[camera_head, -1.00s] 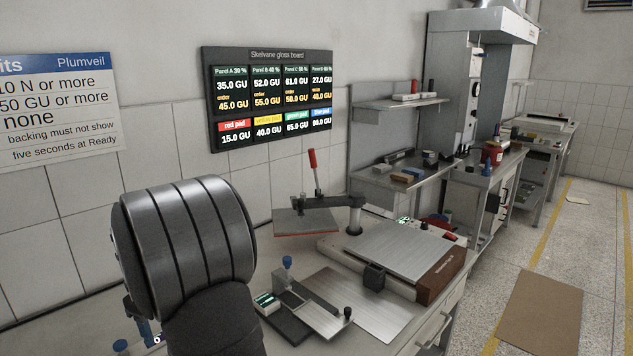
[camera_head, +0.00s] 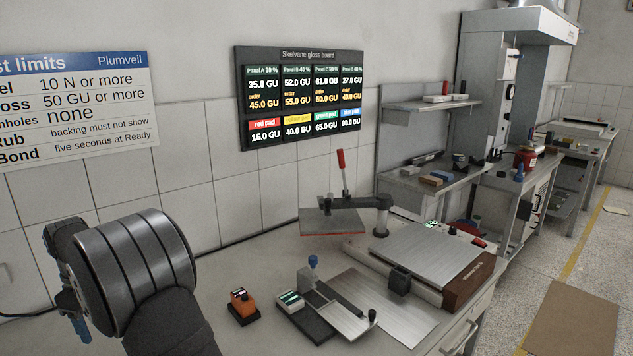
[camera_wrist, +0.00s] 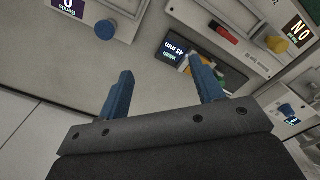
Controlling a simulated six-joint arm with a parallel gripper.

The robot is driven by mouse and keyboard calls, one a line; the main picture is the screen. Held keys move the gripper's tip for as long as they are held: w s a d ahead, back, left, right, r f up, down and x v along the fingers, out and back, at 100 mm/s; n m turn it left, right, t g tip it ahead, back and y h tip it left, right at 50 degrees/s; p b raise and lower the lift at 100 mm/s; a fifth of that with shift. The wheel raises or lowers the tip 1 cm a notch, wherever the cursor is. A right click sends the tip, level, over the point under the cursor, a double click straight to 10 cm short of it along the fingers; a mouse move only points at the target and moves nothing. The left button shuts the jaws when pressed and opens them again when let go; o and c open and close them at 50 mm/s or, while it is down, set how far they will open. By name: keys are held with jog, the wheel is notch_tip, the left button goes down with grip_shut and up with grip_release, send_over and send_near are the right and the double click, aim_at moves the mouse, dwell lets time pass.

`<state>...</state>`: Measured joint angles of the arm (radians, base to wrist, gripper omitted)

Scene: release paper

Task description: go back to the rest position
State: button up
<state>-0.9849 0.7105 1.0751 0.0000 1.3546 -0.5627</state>
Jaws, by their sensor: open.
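My gripper shows in the wrist view (camera_wrist: 160,66), with two blue fingers spread apart and nothing held between them. Behind the fingertips, a small dark display (camera_wrist: 174,52) and a grey benchtop surface are visible. In the head view, my arm's large grey joint fills the lower left. A blue part of my gripper (camera_head: 81,327) shows at its left edge; the rest is hidden behind the joint.
The bench holds an orange device (camera_head: 242,303), a small tester (camera_head: 318,309), a metal plate (camera_head: 384,310) and a press with a red handle (camera_head: 342,172). A gloss board (camera_head: 302,100) hangs on the wall. Bare benchtop lies between my arm and the orange device.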

jog(key=s+a+f, duration=0.4)
jog(key=a, duration=0.2)
jog(key=shift+a+f, duration=0.15)
jog(key=shift+f, duration=0.2)
jog(key=shift+o, duration=0.5)
jog(key=o, duration=0.8)
jog(key=shift+c, duration=0.2)
jog(key=s+d+r+m+t+y, duration=0.1)
jog(key=s+d+r+m+y, duration=0.1)
jog(key=s+r+m, duration=0.35)
jog(key=s+d+r+m+y, duration=0.2)
jog(key=r+m, duration=0.1)
jog(key=r, duration=0.5)
jog(key=x, duration=0.9)
jog(key=shift+s+a+f+y, duration=0.2)
jog(key=shift+a+f+y, duration=0.1)
jog(key=shift+a, duration=0.15)
jog(key=v, duration=1)
